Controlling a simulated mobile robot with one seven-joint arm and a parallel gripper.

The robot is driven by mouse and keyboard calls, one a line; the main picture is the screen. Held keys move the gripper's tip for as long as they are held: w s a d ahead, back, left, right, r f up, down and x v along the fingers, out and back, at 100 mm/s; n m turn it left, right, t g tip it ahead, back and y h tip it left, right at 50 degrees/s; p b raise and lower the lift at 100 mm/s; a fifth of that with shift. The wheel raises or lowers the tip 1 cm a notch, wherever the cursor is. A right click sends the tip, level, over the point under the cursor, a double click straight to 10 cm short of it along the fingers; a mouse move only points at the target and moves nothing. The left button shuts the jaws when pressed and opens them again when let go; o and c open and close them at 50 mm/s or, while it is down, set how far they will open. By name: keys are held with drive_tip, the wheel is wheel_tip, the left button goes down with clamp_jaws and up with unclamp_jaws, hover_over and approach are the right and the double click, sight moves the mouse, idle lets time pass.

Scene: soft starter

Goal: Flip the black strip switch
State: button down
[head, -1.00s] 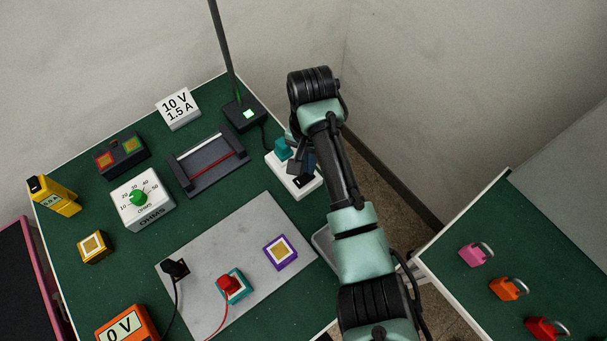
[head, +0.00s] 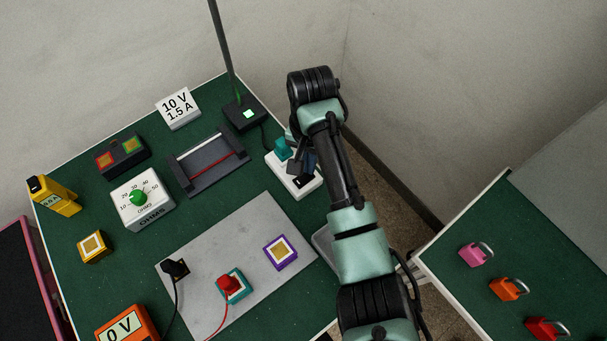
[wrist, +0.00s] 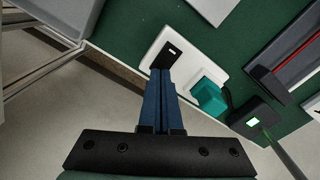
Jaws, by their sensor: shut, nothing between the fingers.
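The white power strip (head: 309,187) lies near the right edge of the green table. It also shows in the wrist view (wrist: 183,43), with the black switch (wrist: 170,53) near its upper left end. A teal plug (wrist: 208,96) sits in the strip to the right of the switch. My gripper (wrist: 160,73) is shut and empty, its blue fingers together. The fingertips are at the lower edge of the switch in the wrist view and hide part of it. Whether they touch it, I cannot tell. In the head view my gripper (head: 303,164) is over the strip, partly hidden by my arm.
A black box with a lit green square (head: 248,114) and a pole stands behind the strip. The slide rheostat (head: 207,162) is to its left. A grey board (head: 225,245) lies in front. A second table with padlocks (head: 508,288) is at right.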

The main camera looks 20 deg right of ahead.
drive_tip(key=shift+f+b, duration=0.4)
drive_tip(key=shift+f, duration=0.5)
idle(0.3)
wheel_tip(320, 180, up, 7)
drive_tip(key=p, duration=0.8)
idle(0.5)
